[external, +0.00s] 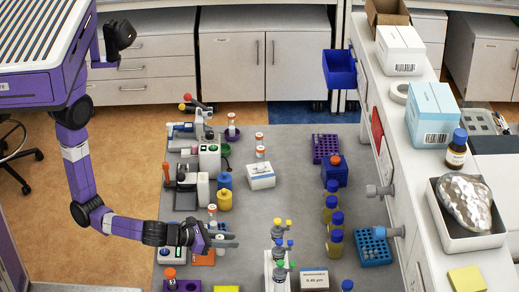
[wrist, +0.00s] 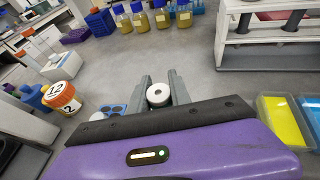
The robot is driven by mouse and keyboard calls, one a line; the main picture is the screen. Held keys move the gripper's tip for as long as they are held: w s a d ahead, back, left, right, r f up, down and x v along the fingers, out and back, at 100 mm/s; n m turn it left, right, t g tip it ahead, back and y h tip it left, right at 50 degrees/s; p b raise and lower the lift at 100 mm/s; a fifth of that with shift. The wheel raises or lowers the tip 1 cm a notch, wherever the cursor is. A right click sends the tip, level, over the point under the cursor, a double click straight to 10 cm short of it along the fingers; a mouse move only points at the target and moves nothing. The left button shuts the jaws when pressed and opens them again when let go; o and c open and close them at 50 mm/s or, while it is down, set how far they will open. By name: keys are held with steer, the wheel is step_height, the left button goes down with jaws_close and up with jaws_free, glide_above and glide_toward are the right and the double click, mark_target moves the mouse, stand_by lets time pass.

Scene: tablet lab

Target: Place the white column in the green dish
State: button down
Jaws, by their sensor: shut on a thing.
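My gripper (wrist: 158,88) is shut on a small white column (wrist: 158,95), which shows from its end as a white ring with a dark hole between the grey fingers. In the external view my gripper (external: 228,240) is low over the front part of the grey bench; the column is too small to make out clearly there. The green dish (external: 225,150) lies farther back on the bench, right of the white and green instrument and partly hidden by it. The dish is well away from my gripper and does not show in the wrist view.
Blue-capped yellow bottles (external: 333,218) stand in a row to the right. A white rack (external: 276,262) with coloured tops is right of my gripper. An orange-capped vial (wrist: 62,97) is close on the left in the wrist view. A white box (external: 261,176) stands mid-bench.

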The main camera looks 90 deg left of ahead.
steer(key=shift+s+a+f+n+g+y+b, duration=0.1)
steer(key=shift+a+f+n+g+y+b, duration=0.15)
steer(key=shift+a+n+y, duration=0.35)
steer(key=shift+a+f+n+g+y+b, duration=0.15)
steer(key=shift+a+f+n+y, duration=0.15)
steer(key=shift+a, duration=0.5)
steer(key=a+n+y, duration=0.1)
steer(key=a+n+g+y, duration=0.1)
steer(key=shift+a+r+b, duration=0.35)
steer(key=shift+b, duration=0.05)
steer(key=w+a+r+n+g+y+b, duration=0.2)
steer(key=w+a+r+n+g+y, duration=0.15)
steer(key=a+r, duration=0.6)
steer(key=w+a+r+n+g+y+b, duration=0.15)
steer(key=w+a+r+n+g, duration=0.3)
steer(key=a+r, duration=0.45)
steer(key=shift+n, duration=0.3)
steer(key=f, duration=0.6)
steer(key=a+f, duration=0.1)
steer(key=f, duration=1.3)
steer(key=shift+a+b, duration=0.25)
steer(key=shift+b, duration=0.05)
steer(key=shift+f, duration=0.1)
steer(key=c, duration=1.2)
jaws_free()
